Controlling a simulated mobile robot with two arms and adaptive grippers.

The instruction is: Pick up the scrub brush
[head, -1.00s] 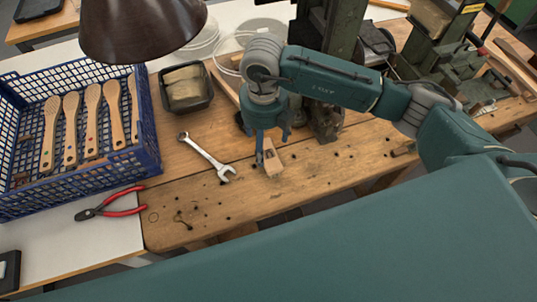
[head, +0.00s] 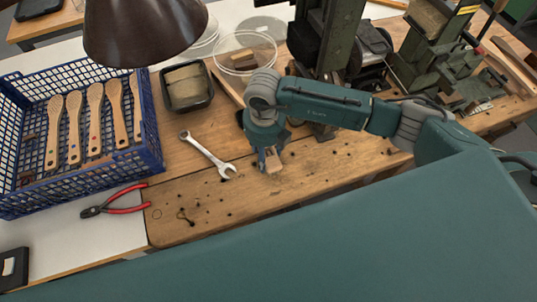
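A small light wooden block, which looks like the scrub brush (head: 274,168), lies on the wooden bench near its front edge. My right gripper (head: 271,160) points down over it, with its fingers at either side of the block. The fingers look apart, and contact with the block cannot be made out. The gripper hides the far part of the block. Its bristles cannot be seen. My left gripper is not in view.
A blue crate (head: 154,135) with several wooden brush handles stands left. A wrench (head: 208,153), red pliers (head: 118,203) and a black tray (head: 187,105) lie nearby. Green machines (head: 432,55) stand behind. A dark lamp shade (head: 145,30) hangs at upper left.

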